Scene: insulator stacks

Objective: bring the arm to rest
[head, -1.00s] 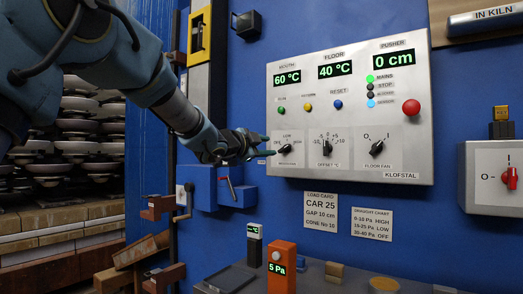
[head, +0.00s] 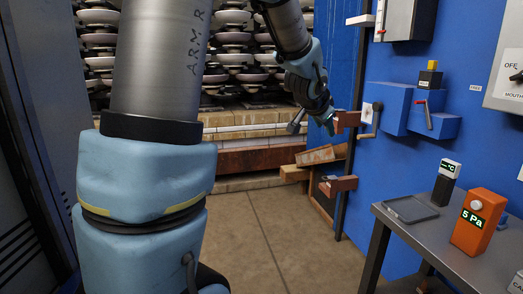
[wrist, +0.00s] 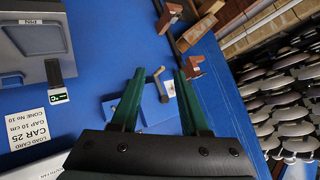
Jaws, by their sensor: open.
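My arm reaches across the head view, with its big blue and grey links at the left and its far end at the upper middle. My gripper (head: 314,122) points down there, in front of the stacks and left of the blue wall. In the wrist view my gripper (wrist: 158,74) shows two green fingers spread well apart with nothing held between them. A blue box with a crank handle (wrist: 159,72) shows behind the gap between the fingers. I cannot tell how far the fingers are from it.
The blue wall (head: 385,75) carries brown brackets (head: 346,120) close right of my gripper. A grey table (head: 440,232) at the right holds an orange meter (head: 479,222) and a small tray (head: 411,209). Insulator stacks (head: 231,60) stand behind. The floor (head: 262,240) between is clear.

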